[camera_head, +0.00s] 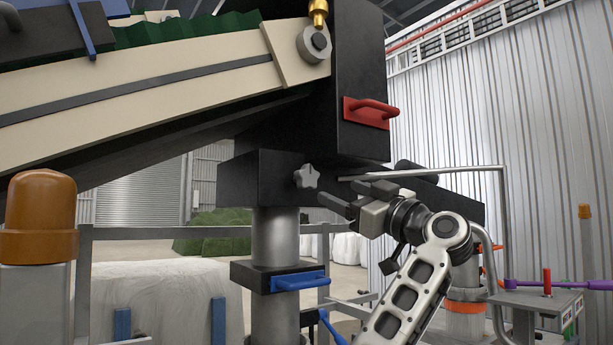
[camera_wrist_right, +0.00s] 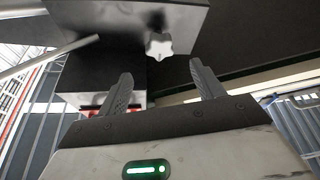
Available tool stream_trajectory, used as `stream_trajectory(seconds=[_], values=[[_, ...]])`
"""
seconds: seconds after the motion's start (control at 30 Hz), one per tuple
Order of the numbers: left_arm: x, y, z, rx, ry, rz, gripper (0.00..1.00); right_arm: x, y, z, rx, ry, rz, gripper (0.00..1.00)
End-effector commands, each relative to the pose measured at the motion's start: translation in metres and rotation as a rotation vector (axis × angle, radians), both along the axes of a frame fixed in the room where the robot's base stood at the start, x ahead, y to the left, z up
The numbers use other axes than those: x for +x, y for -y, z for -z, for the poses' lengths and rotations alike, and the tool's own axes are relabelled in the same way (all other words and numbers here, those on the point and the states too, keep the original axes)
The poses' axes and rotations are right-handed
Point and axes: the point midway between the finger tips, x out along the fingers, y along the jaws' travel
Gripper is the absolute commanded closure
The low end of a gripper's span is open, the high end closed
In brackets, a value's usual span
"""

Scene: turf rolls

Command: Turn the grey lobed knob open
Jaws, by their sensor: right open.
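The grey lobed knob (camera_head: 307,176) sits on the front face of a black block (camera_head: 240,180) at the top of a grey post. In the wrist view the two fingers (camera_wrist_right: 160,80) are spread wide. My left gripper is not in view.
A thin metal rail (camera_head: 440,171) runs just right of the knob, close above my right gripper. A red handle (camera_head: 370,112) is on the black housing above. A blue handle (camera_head: 300,281) is on the post (camera_head: 275,236) below. An orange-capped post (camera_head: 38,218) stands at left.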

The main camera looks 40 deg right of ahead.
Motion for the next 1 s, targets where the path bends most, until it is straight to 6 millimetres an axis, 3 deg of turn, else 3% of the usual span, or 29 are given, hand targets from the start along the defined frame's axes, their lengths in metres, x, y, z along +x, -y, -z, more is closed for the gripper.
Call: stream_trajectory(seconds=[0.3,0.5,0.7,0.97,1.0], values=[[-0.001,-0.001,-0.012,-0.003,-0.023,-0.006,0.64,0.066,-0.003,-0.030,0.003,0.000,-0.007,0.33],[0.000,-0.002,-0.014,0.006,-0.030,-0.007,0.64,0.094,-0.002,-0.039,0.001,0.000,-0.003,0.33],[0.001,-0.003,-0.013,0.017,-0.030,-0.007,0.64,0.105,-0.002,-0.042,0.000,0.000,0.001,0.33],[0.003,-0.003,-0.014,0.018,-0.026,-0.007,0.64,0.106,-0.002,-0.041,-0.001,0.000,0.001,0.33],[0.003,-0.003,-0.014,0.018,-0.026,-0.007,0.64,0.106,-0.002,-0.041,-0.001,0.000,0.001,0.41]])
